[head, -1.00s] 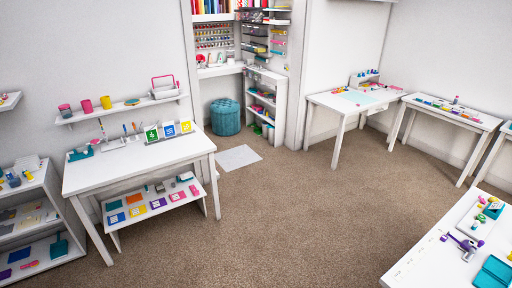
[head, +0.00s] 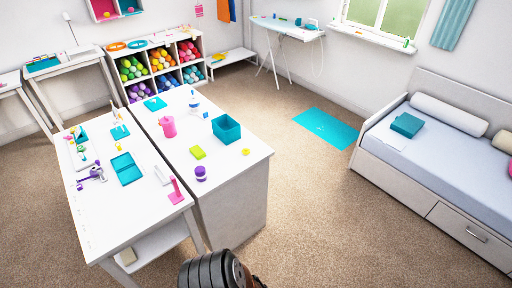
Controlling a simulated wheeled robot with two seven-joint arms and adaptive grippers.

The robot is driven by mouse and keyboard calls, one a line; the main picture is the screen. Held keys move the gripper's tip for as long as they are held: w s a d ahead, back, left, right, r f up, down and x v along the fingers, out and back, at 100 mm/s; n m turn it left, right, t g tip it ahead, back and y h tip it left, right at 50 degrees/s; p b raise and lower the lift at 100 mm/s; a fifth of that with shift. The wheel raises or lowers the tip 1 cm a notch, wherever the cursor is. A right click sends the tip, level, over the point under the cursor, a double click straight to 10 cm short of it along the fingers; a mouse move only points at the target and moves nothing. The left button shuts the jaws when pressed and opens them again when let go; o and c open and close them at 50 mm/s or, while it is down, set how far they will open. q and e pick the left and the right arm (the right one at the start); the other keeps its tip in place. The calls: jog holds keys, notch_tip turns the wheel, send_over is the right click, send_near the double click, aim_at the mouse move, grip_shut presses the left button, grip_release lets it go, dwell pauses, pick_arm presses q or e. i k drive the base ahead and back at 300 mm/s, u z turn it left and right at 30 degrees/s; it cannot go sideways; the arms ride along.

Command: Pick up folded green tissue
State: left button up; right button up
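A small lime-green folded-looking piece (head: 198,152) lies flat on the white island table (head: 240,158), left of a teal open box (head: 226,128). It may be the folded green tissue; it is too small to tell for sure. Nothing touches it. A dark ribbed part of my own arm shows at the bottom edge. Neither of my grippers is in view.
A second white table (head: 100,215) adjoins on the left. A daybed (head: 440,150) stands right. Open carpet (head: 310,190) lies between, with a teal mat (head: 326,127).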

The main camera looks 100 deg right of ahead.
aim_at(199, 154)
jog(key=z, duration=2.15)
